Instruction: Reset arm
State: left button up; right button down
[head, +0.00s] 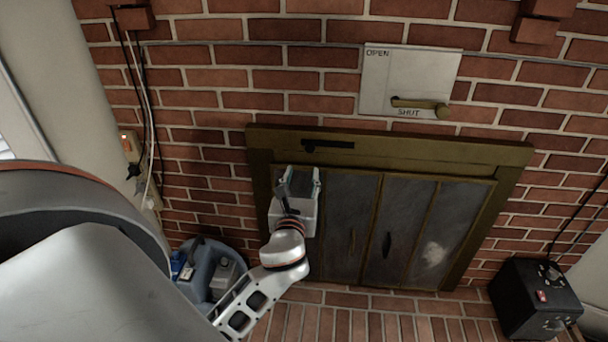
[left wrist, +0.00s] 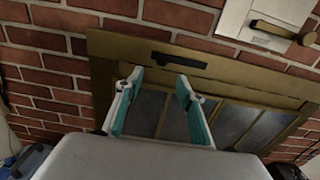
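My left gripper (head: 300,178) is in front of the upper left part of the brass-framed fireplace doors (head: 385,230). In the left wrist view the left gripper (left wrist: 160,85) has its two teal-padded fingers spread apart, with nothing between them. The fingers point toward the fireplace frame (left wrist: 110,60); whether they touch it cannot be told. The lever (head: 420,106) on the white OPEN/SHUT plate (head: 390,70) lies nearly level, near the word SHUT. My right gripper shows in neither view.
A dark slot with a slider (head: 328,145) is in the top of the frame. A black box (head: 535,298) stands at the lower right. A blue-grey object (head: 215,268) stands on the floor at left, below cables and an outlet (head: 130,145). Brick wall surrounds the fireplace.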

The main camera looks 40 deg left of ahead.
pick_arm(q)
jog(key=s+d+f+n+g+h, duration=0.1)
jog(key=s+d+f+n+h, duration=0.1)
jog(key=d+f+n+h, duration=0.3)
jog(key=s+d+f+n, duration=0.2)
jog(key=d+f, duration=0.1)
jog(key=f, duration=0.5)
jog(key=s+d+f+n+g+h, duration=0.1)
jog(key=s+d+f+n+h, duration=0.1)
jog(key=d+f+n+h, duration=0.3)
jog(key=s+d+f+n+g+h, duration=0.2)
jog(key=s+d+f+n, duration=0.6)
jog(key=s+f+n, duration=0.3)
jog(key=shift+s+d+f+n, duration=0.25)
jog(key=shift+s+f+n, duration=0.15)
jog(key=shift+s+n, duration=0.7)
jog(key=shift+w, duration=0.15)
dwell(0.4)
